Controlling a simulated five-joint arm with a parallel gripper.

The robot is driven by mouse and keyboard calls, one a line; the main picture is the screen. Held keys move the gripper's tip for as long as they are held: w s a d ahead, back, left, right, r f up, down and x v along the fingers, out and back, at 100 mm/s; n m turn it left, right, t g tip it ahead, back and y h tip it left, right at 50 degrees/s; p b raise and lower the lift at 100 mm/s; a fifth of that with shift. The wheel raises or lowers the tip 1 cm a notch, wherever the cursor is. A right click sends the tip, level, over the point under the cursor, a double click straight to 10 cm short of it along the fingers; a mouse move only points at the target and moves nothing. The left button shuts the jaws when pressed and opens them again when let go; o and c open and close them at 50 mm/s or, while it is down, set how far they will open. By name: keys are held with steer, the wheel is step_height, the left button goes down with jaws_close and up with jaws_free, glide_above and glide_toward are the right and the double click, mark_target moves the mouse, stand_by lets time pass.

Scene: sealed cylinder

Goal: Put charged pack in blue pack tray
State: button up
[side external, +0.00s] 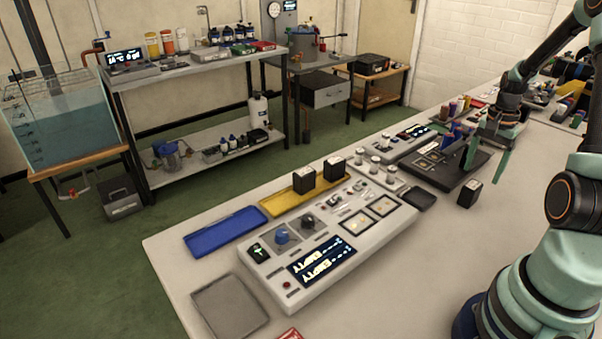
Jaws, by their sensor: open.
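The blue pack tray (224,231) lies empty on the bench, left of the grey console (300,283). A black pack (469,194) with a pale marking on top stands on the bench right of the console. Two more black packs, one (304,181) and another (334,168), stand on the yellow tray (278,205). I cannot tell from this view which pack is charged. My gripper (486,166) is open, with its teal fingers apart and nothing seen between them. It is above and just behind the lone pack.
A grey tray (229,308) lies at the bench's near left. A dark flat device (441,165) and small metal cylinders (375,162) are behind the lone pack. The bench in front of that pack is clear.

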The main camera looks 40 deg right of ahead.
mark_target(473, 184)
steer(key=shift+w+a+f, duration=0.15)
steer(key=shift+f, duration=1.5)
steer(key=shift+w+a+f, duration=0.15)
steer(key=shift+f, duration=1.45)
jaws_close()
